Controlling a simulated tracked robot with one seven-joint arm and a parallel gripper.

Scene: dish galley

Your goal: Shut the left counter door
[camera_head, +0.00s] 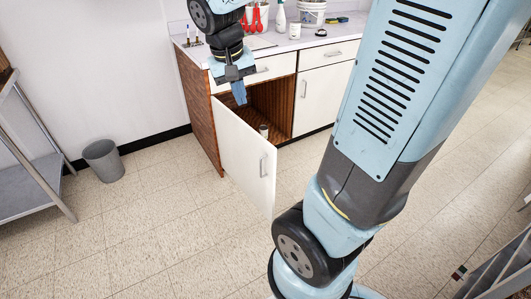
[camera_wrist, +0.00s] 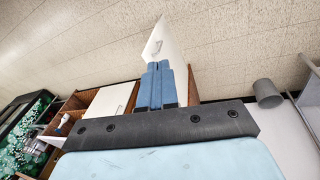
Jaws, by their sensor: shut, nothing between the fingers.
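The left counter door (camera_head: 244,158) is white with a metal handle and stands wide open, swung out from the wooden cabinet (camera_head: 197,115). In the wrist view the door (camera_wrist: 167,42) shows beyond my fingertips. My gripper (camera_head: 240,99) is shut and empty, in front of the cabinet opening near the top of the door. In the wrist view my gripper's blue fingers (camera_wrist: 158,68) are together and point toward the door. I cannot tell whether they touch it. The right counter door (camera_head: 320,98) is shut.
A small cup (camera_head: 264,130) stands inside the open cabinet. A grey bin (camera_head: 104,160) is by the left wall, near a metal shelf (camera_head: 30,185). A bucket (camera_head: 312,13) and other items are on the counter. The floor left of the door is clear.

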